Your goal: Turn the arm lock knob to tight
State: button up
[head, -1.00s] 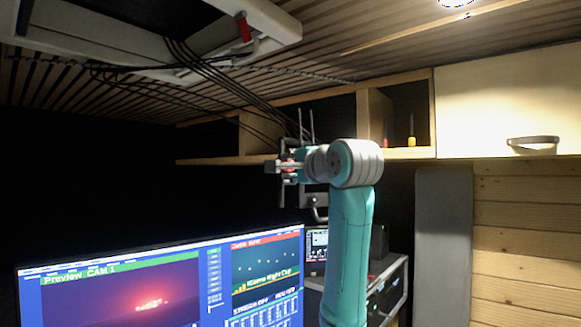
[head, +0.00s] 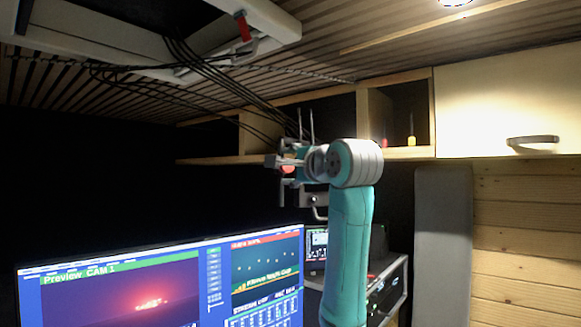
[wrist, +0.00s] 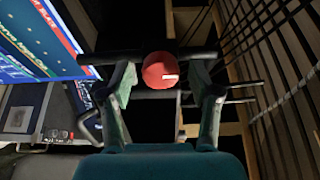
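The arm lock knob (wrist: 158,71) is a round red knob with a short white mark on its face. In the wrist view it sits between the two fingers of my gripper (wrist: 162,76). The mark lies right of the knob's centre, nearly level in that picture. My fingers are spread, with a dark gap on each side of the knob, and I see no clear contact. In the head view my gripper (head: 287,170) is at the dark monitor arm, and a bit of the red knob (head: 288,164) shows there, mostly hidden by the fingers.
A lit monitor (head: 150,290) stands below at left. Black cables (head: 215,85) hang from the ceiling behind the gripper. A wooden shelf (head: 405,153) holding screwdrivers is behind, and a rack unit (head: 393,285) stands at lower right.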

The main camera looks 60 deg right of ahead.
jog(key=v, duration=1.2)
dwell(0.6)
